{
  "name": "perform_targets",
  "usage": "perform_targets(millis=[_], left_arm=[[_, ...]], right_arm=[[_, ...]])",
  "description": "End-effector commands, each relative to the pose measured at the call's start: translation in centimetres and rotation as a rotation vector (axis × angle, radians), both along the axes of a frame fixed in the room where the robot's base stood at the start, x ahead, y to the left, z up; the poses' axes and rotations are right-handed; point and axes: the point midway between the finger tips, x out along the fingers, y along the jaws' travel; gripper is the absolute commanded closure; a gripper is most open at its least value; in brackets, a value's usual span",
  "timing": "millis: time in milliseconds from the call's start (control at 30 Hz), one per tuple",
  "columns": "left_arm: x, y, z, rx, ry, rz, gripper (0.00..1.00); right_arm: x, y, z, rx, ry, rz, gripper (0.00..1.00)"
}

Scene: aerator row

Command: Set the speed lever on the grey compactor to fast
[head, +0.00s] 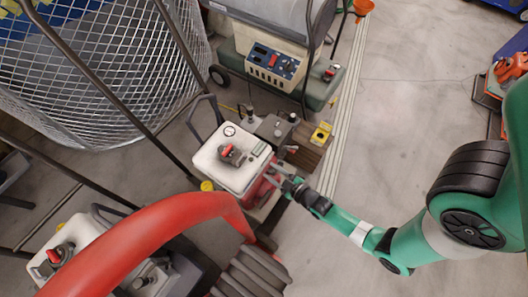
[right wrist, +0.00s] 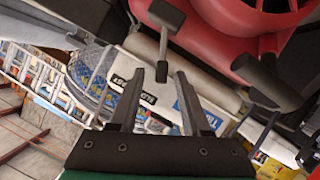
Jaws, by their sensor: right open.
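A lever with a dark block-shaped handle (right wrist: 165,14) on a thin grey stem shows in the right wrist view, just beyond my fingertips. Behind it is a pale panel with a tilted label (right wrist: 147,92), its lettering hard to read. My right gripper (right wrist: 172,76) is open, with nothing between its fingers. In the head view my right gripper (head: 286,179) is beside the right side of a machine with a white top (head: 225,172) and red side. The lever is too small to make out there. I cannot tell which machine is the grey compactor. My left gripper is out of view.
A red rounded body (right wrist: 265,35) is close to the fingers in the right wrist view. In the head view, a wire-mesh cage (head: 90,70) stands at left, a beige and green machine (head: 275,65) behind, and a large red curved part (head: 150,235) in front.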

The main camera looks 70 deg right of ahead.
Motion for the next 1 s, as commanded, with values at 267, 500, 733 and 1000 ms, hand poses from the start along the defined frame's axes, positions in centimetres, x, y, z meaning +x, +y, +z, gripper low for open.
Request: perform_targets(millis=[267,500,733,1000], left_arm=[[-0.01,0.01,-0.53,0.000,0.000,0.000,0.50],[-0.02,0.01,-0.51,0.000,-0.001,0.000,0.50],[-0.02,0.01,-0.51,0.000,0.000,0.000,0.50],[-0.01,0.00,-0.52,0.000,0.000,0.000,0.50]], right_arm=[[0.47,-0.25,-0.51,0.000,0.002,-0.001,0.53],[0.46,-0.24,-0.47,0.000,0.001,0.000,0.72],[0.46,-0.24,-0.47,0.000,0.001,0.000,1.00],[0.48,-0.24,-0.46,0.000,0.001,-0.001,1.00]])
